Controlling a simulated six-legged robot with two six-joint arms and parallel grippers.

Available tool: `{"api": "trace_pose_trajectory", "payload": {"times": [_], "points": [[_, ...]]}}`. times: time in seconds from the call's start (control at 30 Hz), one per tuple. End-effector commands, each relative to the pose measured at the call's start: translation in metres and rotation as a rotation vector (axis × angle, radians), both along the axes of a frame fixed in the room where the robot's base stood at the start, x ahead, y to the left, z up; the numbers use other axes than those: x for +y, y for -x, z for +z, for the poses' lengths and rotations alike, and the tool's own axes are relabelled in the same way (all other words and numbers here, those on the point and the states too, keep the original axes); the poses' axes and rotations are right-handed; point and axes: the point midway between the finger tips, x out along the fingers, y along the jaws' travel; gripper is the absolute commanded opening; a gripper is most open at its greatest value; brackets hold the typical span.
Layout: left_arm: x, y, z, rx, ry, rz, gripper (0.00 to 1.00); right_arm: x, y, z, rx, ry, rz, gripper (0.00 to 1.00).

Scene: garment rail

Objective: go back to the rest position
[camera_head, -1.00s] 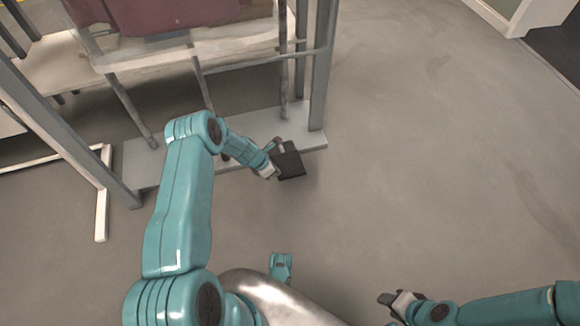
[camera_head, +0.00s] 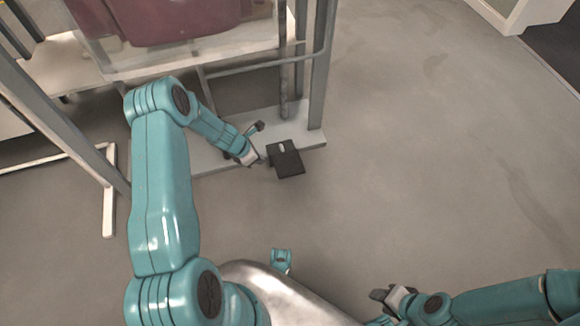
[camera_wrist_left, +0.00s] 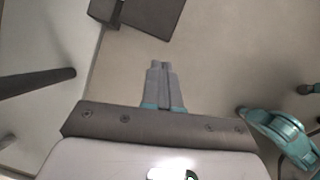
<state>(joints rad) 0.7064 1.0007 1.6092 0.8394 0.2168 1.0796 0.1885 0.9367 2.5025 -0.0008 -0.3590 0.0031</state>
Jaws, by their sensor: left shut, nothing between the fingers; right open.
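My left gripper (camera_head: 262,160) is beside the lower shelf of the garment rail, just left of a dark flat box. In the left wrist view its two fingers (camera_wrist_left: 160,68) lie together with nothing between them. The dark box (camera_head: 287,163) sits at the shelf's near right corner; it also shows at the top of the left wrist view (camera_wrist_left: 148,15), apart from the fingertips. My right gripper (camera_head: 384,297) is low in the head view, over bare floor, holding nothing that I can see.
The garment rail's grey upright (camera_head: 320,75) stands just beyond the box, and its lower shelf (camera_head: 215,157) runs left from there. A maroon item (camera_head: 170,18) is higher up on the rail. The floor (camera_head: 430,160) to the right is clear.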

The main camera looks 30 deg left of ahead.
Motion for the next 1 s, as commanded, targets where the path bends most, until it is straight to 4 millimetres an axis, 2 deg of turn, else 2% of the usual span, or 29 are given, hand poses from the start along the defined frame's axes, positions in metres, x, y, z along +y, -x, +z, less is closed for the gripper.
{"api": "trace_pose_trajectory", "payload": {"times": [0.27,0.37,0.47,0.53,0.6,0.7,0.83,0.9,1.0], "points": [[0.0,0.0,0.0,0.0,0.0,-0.001,0.0,0.0,0.0,0.0,-0.001,0.0,0.0,0.43],[-0.01,-0.009,0.004,-0.009,-0.001,-0.024,0.0,0.0,0.0,0.0,-0.001,0.0,0.0,0.43],[-0.048,-0.03,0.018,-0.032,0.004,-0.106,0.0,0.0,0.0,0.0,-0.001,0.0,-0.001,0.43],[-0.099,-0.023,0.022,-0.009,0.026,-0.226,0.0,0.0,0.0,0.0,-0.001,0.0,-0.001,0.43],[-0.153,0.002,0.024,0.023,0.01,-0.417,0.0,0.0,0.0,0.0,-0.001,0.0,-0.001,0.43],[-0.209,0.052,0.024,0.029,-0.073,-0.792,0.0,0.0,0.0,0.0,-0.001,0.0,-0.001,0.43],[-0.252,0.119,0.029,-0.043,-0.186,-1.308,0.0,0.0,0.0,0.0,-0.001,0.0,-0.001,0.43],[-0.265,0.151,0.034,-0.115,-0.24,-1.575,0.0,0.0,0.0,0.0,-0.001,0.0,-0.001,0.43],[-0.275,0.187,0.04,-0.249,-0.305,-1.903,0.0,0.0,0.0,0.0,-0.001,0.0,-0.001,0.43]]}}
